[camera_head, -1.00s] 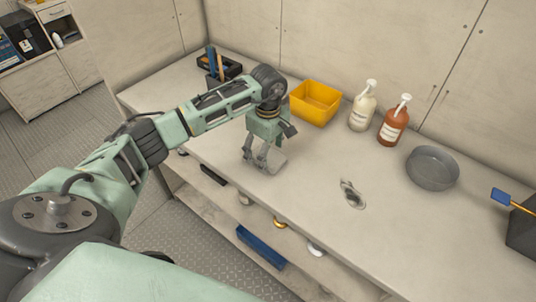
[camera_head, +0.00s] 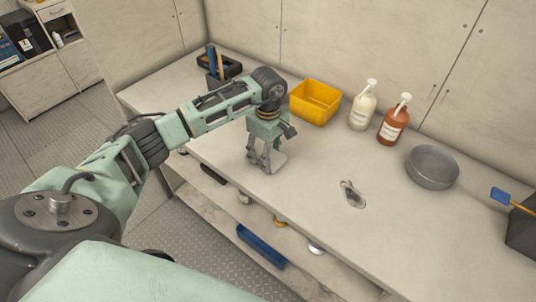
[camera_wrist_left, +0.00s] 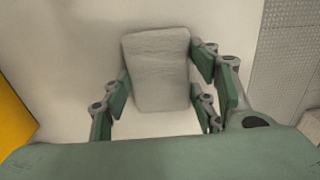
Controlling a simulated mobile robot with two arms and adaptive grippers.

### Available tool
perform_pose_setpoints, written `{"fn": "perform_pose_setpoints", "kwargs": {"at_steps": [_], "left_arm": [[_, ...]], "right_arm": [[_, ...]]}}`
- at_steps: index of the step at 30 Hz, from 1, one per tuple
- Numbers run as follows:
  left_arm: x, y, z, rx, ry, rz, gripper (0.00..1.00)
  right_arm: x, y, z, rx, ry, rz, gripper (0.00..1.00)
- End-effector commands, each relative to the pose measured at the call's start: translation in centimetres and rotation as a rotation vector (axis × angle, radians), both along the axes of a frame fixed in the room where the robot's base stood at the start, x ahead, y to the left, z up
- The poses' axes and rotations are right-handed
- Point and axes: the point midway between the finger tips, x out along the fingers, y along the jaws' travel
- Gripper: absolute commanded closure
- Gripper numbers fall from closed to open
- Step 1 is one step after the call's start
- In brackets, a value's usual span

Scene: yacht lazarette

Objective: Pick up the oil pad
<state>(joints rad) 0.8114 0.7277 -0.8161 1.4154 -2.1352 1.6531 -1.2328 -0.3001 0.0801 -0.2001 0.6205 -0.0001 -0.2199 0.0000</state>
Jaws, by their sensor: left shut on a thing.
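The oil pad (camera_head: 278,162) is a pale grey, rounded rectangular pad, partly hidden by my fingers in the head view. In the left wrist view the oil pad (camera_wrist_left: 158,68) shows between the green-padded fingers. My left gripper (camera_head: 264,161) points down over the bench and is shut on the pad. Whether the pad is clear of the bench top or still touches it, I cannot tell. My right gripper is not in view.
The bench top (camera_head: 300,190) holds a yellow bin (camera_head: 315,103), a white pump bottle (camera_head: 363,106), a brown pump bottle (camera_head: 394,121), a grey bowl (camera_head: 432,168) and a small metal fitting (camera_head: 352,194). A dark caddy (camera_head: 222,67) stands at the back left. Blue items lie on the shelf below.

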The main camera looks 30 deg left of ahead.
Motion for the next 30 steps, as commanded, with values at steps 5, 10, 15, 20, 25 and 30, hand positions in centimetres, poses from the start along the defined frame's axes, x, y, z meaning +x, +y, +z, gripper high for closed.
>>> {"fn": "perform_pose_setpoints", "kwargs": {"at_steps": [5, 10, 15, 20, 25, 30], "left_arm": [[0.1, 0.0, 1.0, 0.000, -0.004, 0.000, 0.60], [0.2, 0.1, 3.5, 0.001, -0.008, -0.001, 0.60], [0.1, -3.6, 5.8, -0.003, -0.006, -0.008, 0.60], [0.0, -7.1, 8.0, -0.002, -0.006, -0.007, 0.60], [-0.1, -9.9, 9.8, 0.000, -0.004, -0.003, 0.60], [-0.2, -11.3, 10.7, 0.000, -0.002, -0.001, 0.60]], "right_arm": [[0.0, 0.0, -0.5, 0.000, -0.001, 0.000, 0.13], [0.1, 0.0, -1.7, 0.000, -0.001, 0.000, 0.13], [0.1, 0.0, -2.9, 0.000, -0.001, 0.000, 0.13], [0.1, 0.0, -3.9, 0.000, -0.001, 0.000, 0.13], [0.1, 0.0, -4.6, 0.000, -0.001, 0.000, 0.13], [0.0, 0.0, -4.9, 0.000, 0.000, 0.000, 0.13]]}}
